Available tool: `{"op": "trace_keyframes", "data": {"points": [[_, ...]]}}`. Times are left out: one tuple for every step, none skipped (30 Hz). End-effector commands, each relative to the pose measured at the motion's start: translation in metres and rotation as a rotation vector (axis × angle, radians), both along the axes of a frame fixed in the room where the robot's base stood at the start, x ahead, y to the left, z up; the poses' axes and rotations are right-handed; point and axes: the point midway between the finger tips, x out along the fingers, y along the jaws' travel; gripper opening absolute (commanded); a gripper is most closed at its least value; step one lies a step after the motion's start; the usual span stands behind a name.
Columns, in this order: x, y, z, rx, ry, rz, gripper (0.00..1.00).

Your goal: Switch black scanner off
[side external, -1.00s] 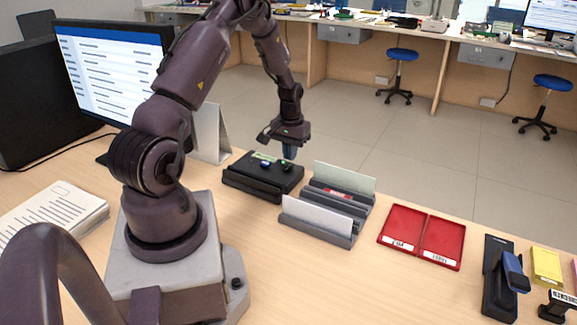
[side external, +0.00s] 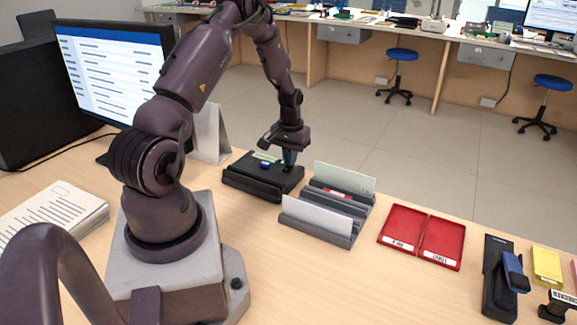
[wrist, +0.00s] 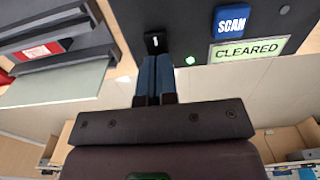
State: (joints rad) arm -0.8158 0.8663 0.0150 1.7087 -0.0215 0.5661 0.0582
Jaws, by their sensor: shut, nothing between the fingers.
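The black scanner (side external: 262,183) lies on the counter beside the grey slotted holder. In the wrist view the scanner's top (wrist: 180,15) fills the upper middle. It bears a black switch (wrist: 155,42) with a white mark, a lit green light (wrist: 190,60), a blue SCAN button (wrist: 233,19) and a display (wrist: 248,50) reading CLEARED. My gripper (side external: 289,163) points down at the scanner's right end. Its blue fingers (wrist: 157,58) are shut together and empty, right beside the switch. I cannot tell whether the tips touch it.
The grey slotted holder (side external: 325,223) with upright cards stands close right of the scanner. Red trays (side external: 421,236) lie further right, then a black and blue stapler-like tool (side external: 505,280). A monitor (side external: 110,70) and a white stand-up card (side external: 211,134) are on the left.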

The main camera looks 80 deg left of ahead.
Motion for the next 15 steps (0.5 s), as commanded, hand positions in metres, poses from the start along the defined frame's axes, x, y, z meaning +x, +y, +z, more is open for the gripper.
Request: {"op": "trace_keyframes", "data": {"points": [[0.0000,0.0000,-0.0010,0.000,0.000,0.000,0.00],[0.0000,0.0000,-0.0015,0.000,0.000,0.000,0.00],[-0.0001,-0.0001,-0.0022,0.000,0.000,0.000,0.00],[-0.0001,-0.0001,-0.0026,0.000,0.000,0.000,0.00],[-0.0001,-0.0001,-0.0031,0.000,0.000,0.000,0.00],[-0.0001,-0.0001,-0.0038,-0.001,0.001,0.000,0.00],[-0.0002,-0.0002,-0.0043,-0.001,0.001,0.000,0.00],[-0.0003,-0.0003,-0.0048,-0.001,0.001,0.000,0.00],[-0.0003,-0.0003,-0.0054,-0.001,0.001,0.000,0.00],[-0.0004,-0.0004,-0.0059,-0.001,0.001,0.000,0.00],[-0.0003,-0.0003,-0.0056,-0.001,0.001,0.000,0.00],[-0.0003,-0.0003,-0.0052,-0.001,0.001,0.000,0.00],[-0.0002,-0.0002,-0.0044,-0.001,0.001,0.000,0.00],[-0.0002,-0.0002,-0.0031,-0.001,0.001,0.000,0.00],[-0.0001,-0.0001,-0.0005,0.000,0.000,0.000,0.00]]}}
